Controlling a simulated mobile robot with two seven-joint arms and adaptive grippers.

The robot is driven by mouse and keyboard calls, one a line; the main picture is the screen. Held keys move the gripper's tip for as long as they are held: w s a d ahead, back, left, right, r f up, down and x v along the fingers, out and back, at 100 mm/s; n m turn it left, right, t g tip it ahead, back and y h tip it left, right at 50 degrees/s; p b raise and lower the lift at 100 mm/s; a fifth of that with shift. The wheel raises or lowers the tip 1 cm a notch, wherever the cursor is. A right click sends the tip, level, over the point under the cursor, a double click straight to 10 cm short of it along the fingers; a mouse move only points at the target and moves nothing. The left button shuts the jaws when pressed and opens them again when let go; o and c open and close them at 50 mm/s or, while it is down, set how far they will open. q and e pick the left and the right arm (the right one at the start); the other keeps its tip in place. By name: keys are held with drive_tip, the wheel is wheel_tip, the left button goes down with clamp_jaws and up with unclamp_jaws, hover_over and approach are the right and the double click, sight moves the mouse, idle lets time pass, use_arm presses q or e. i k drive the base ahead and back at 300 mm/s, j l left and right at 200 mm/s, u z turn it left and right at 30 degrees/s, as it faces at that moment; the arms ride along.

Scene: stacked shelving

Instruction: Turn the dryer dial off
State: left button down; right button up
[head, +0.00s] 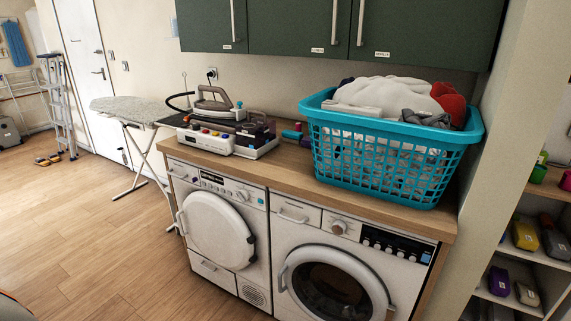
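Two white front-loading machines stand side by side under a wooden worktop. The left machine (206,272) has a closed white round door and a small grille low on its front, so it looks like the dryer. A small round dial (242,195) seems to sit at the right of its control panel (212,180); its setting is too small to read. The right machine (283,245) has a dark glass door and looks like a washer. Its larger silvery dial (338,228) sits left of a black panel. Neither gripper is in view.
A teal laundry basket (385,165) full of clothes and a steam iron station (213,130) stand on the worktop (290,172). An ironing board (130,108) and stepladder (58,105) stand at left. Shelves (525,255) are at right. The wooden floor in front at left is clear.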

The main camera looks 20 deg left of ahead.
sight(243, 194)
drive_tip(key=u, duration=1.15)
